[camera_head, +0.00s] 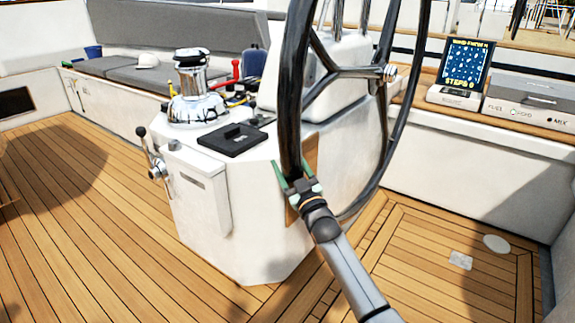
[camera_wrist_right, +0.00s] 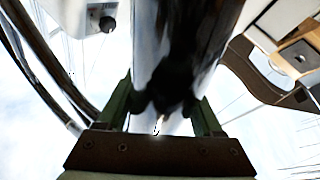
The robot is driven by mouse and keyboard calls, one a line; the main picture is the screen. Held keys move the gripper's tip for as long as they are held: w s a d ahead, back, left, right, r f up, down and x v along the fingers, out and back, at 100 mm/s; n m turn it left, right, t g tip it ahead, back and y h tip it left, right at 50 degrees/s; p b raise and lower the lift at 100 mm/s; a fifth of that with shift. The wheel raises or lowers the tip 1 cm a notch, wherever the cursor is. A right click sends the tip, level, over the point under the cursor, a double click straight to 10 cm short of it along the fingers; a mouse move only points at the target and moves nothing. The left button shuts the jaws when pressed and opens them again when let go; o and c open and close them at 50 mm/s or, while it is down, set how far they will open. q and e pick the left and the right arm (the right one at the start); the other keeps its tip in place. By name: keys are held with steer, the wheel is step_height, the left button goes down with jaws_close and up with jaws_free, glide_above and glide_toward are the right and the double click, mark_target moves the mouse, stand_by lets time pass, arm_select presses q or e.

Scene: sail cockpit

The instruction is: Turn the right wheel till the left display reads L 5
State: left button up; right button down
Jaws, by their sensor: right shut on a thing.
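The wheel (camera_head: 292,95) has a large dark glossy rim with metal spokes and stands upright in the middle of the head view. My right gripper (camera_head: 298,181) has its green fingers on either side of the lower near part of the rim and is shut on it. In the right wrist view, the rim (camera_wrist_right: 183,45) fills the space between the green fingers of the right gripper (camera_wrist_right: 163,112). My left gripper is not in view. No display with an "L" reading can be seen.
A white pedestal (camera_head: 262,228) with a winch (camera_head: 192,85) and a side lever (camera_head: 152,155) stands beside the wheel. A small screen (camera_head: 465,65) at the right reads "STEPS 0". Grey cushions (camera_head: 150,75) line the back left bench. The teak floor (camera_head: 100,215) at left is clear.

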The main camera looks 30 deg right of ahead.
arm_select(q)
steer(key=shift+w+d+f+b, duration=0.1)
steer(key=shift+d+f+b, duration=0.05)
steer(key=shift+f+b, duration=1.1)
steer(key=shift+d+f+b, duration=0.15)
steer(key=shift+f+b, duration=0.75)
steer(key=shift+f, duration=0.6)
arm_select(e)
steer(key=shift+n+t+y, duration=0.3)
steer(key=shift+n, duration=0.4)
steer(key=shift+w+d+f, duration=0.1)
steer(key=shift+d+f, duration=0.05)
steer(key=shift+f, duration=0.65)
steer(key=shift+w+d+f, duration=0.1)
steer(key=shift+w+f, duration=0.05)
steer(key=shift+f, duration=0.7)
steer(key=shift+w+d+f, duration=0.1)
steer(key=shift+d+f, duration=0.05)
steer(key=shift+f, duration=0.65)
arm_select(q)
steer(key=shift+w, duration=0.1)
arm_select(e)
steer(key=shift+c, duration=0.5)
jaws_free()
steer(key=shift+d, duration=0.1)
